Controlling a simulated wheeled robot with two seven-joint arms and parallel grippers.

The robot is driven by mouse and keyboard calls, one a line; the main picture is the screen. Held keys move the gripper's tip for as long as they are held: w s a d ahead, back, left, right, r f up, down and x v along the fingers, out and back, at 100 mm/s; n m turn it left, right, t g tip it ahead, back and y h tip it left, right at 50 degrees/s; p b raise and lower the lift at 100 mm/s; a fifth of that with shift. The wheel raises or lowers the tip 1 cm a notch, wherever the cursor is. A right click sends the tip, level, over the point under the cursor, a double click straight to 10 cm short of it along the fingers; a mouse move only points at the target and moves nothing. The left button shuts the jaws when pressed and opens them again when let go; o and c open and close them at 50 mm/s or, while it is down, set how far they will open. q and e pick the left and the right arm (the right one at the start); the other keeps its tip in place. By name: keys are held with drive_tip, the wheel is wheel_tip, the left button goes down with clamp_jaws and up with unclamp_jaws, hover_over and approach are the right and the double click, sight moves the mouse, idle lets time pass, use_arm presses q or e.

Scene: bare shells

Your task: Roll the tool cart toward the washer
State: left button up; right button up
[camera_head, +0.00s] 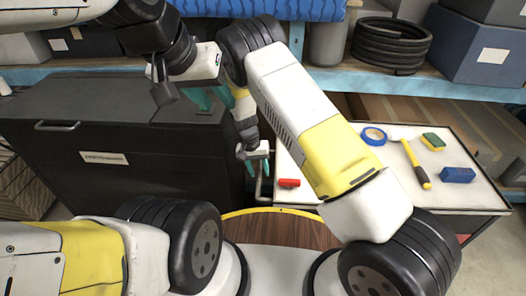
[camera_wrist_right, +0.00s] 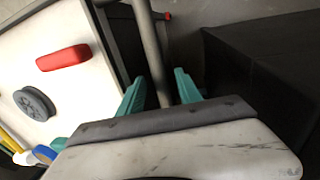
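The tool cart (camera_head: 330,185) has a white top and stands on the right in the head view. Its top also shows at the left of the right wrist view (camera_wrist_right: 75,90). Its grey handle bar (camera_wrist_right: 152,55) runs between the teal fingers of my right gripper (camera_wrist_right: 158,88). Those fingers are apart, with a gap on each side of the bar. In the head view my right gripper (camera_head: 257,178) is at the cart's left edge. My left gripper (camera_head: 210,98) is open and empty above the black chest. I cannot make out a washer.
A black chest (camera_head: 105,158) stands left of the cart. On the cart lie a red object (camera_head: 289,183), blue tape (camera_head: 374,136), a hammer (camera_head: 415,165), a sponge (camera_head: 433,141) and a blue block (camera_head: 457,175). A shelf (camera_head: 450,88) runs behind.

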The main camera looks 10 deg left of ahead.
wheel_tip(320, 180, up, 8)
drive_tip(key=a, duration=0.1)
drive_tip(key=shift+a+f, duration=0.2)
drive_tip(key=shift+a, duration=0.05)
idle(0.4)
